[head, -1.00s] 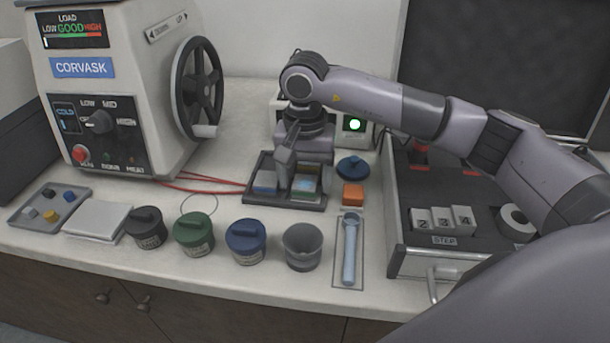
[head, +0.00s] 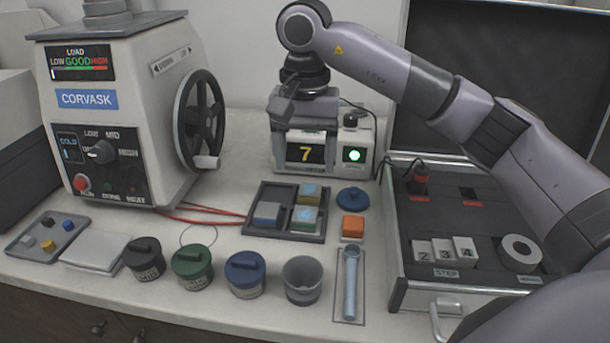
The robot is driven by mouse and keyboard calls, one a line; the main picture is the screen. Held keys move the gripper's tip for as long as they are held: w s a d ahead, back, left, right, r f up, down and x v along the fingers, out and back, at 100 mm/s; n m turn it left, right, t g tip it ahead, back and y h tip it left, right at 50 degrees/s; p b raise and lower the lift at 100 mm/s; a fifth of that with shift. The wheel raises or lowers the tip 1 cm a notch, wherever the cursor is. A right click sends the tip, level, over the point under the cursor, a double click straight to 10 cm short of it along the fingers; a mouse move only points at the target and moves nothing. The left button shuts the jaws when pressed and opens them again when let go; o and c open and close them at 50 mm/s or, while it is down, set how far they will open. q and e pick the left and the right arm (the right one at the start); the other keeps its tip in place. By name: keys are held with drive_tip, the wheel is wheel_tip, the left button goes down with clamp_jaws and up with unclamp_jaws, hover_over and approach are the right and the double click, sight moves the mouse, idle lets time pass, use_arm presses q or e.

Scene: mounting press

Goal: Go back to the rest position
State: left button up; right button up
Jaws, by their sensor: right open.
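My right arm comes in from the right, and my right gripper (head: 290,116) is open and raised above and behind the dark tray (head: 283,236). It is in front of the top of the small counter box with a "7" display (head: 305,154). My left gripper is not in view.
The press (head: 115,110) with its handwheel (head: 202,120) stands at the left. Lidded jars, a grey cup (head: 302,281) and a blue spoon (head: 350,283) line the front. An orange block (head: 353,226) and a blue lid (head: 352,198) lie right of the tray. A drawer unit (head: 440,211) stands under my right arm.

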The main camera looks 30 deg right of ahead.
drive_tip(key=shift+r, duration=0.35)
